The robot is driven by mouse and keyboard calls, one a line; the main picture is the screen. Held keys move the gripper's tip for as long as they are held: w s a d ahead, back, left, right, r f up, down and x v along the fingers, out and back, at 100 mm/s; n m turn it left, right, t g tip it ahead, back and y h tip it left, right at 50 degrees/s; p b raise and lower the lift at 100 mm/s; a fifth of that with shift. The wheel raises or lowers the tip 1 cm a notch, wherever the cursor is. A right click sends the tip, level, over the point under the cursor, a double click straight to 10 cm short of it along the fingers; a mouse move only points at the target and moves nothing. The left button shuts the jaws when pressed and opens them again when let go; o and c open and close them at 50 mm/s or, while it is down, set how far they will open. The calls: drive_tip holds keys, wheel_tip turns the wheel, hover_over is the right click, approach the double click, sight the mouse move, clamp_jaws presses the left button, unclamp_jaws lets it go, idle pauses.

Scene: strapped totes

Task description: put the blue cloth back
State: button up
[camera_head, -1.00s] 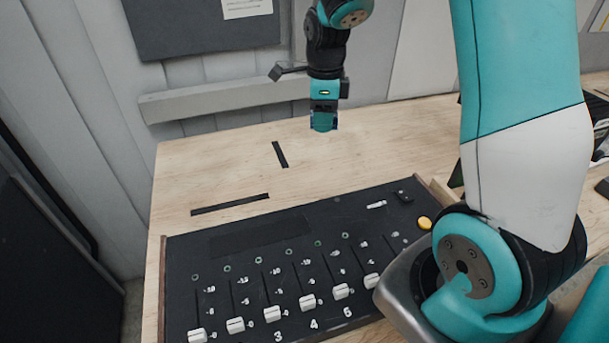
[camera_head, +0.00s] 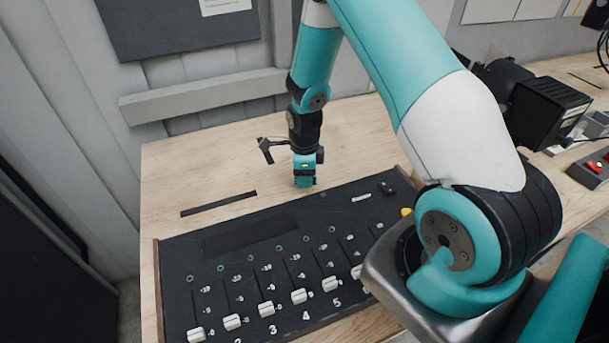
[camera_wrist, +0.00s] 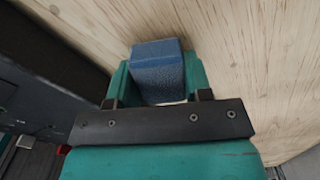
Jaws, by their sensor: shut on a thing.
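My gripper (camera_wrist: 157,78) is shut on the blue cloth (camera_wrist: 155,68), which looks like a thick folded block between the teal fingers in the wrist view. In the head view my gripper (camera_head: 305,180) points down at the pale wooden table (camera_head: 165,175), just behind the black slider panel's back edge. The cloth cannot be made out there. Bare wood lies beyond the cloth in the wrist view. I cannot tell whether the cloth touches the table.
The black panel (camera_head: 245,238) has several white sliders along its front. A black strip (camera_head: 219,203) lies on the wood left of my gripper. A black boxy device (camera_head: 548,108) stands at the right. A wall rail (camera_head: 205,95) runs behind the table.

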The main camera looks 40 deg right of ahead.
drive_tip(key=shift+f, duration=0.75)
drive_tip(key=shift+f, duration=0.2)
drive_tip(key=o, duration=1)
drive_tip(key=shift+c, duration=0.2)
drive_tip(key=shift+r, duration=0.15)
